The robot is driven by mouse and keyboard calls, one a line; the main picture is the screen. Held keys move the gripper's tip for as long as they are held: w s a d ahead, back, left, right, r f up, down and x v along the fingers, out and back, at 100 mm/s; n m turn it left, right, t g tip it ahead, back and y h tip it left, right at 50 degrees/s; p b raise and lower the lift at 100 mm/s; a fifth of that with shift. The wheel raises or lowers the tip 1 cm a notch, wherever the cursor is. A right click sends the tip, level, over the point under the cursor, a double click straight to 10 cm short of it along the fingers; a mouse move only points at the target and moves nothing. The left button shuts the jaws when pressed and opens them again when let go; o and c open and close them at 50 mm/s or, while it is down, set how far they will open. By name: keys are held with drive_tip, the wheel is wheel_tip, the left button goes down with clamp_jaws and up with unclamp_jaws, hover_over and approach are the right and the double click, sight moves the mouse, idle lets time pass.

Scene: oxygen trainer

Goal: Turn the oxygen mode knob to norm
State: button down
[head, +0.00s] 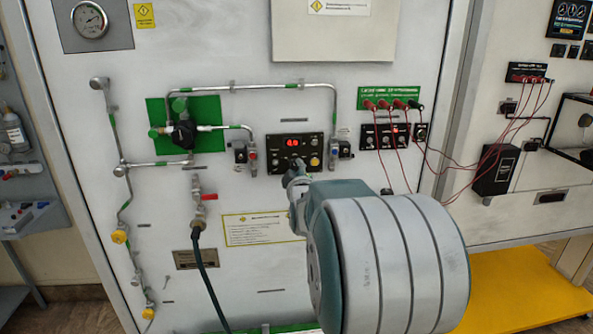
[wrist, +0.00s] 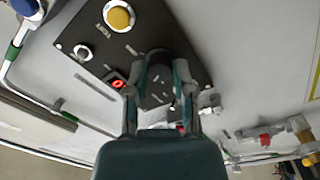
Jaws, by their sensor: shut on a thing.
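The black control panel (head: 290,148) with a red-lit display is on the white wall board in the head view. It also fills the upper middle of the wrist view (wrist: 105,45), seen close and tilted. My gripper (head: 297,178) reaches the panel's lower edge and hides part of it. In the wrist view my gripper (wrist: 163,68) has its two fingers on either side of a dark knob (wrist: 158,84) on the panel, shut on it. The fingers cover much of the knob. Its pointer position and mode labels cannot be read.
A yellow round button (wrist: 119,17) and a small pale knob (wrist: 83,52) sit on the same panel. Pipes and a green plate (head: 160,108) are to the left. Red cables (head: 445,158) hang at the right.

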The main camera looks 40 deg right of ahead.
drive_tip(key=n, duration=0.6)
drive_tip(key=shift+a+f, duration=0.1)
drive_tip(key=shift+f+n, duration=0.1)
drive_tip(key=shift+n, duration=0.2)
idle(0.3)
drive_tip(key=shift+c, duration=2.3)
unclamp_jaws()
drive_tip(key=shift+w, duration=0.1)
drive_tip(key=shift+s+a, duration=0.2)
drive_tip(key=shift+s, duration=0.1)
drive_tip(key=v, duration=1.1)
drive_tip(key=shift+s, duration=0.2)
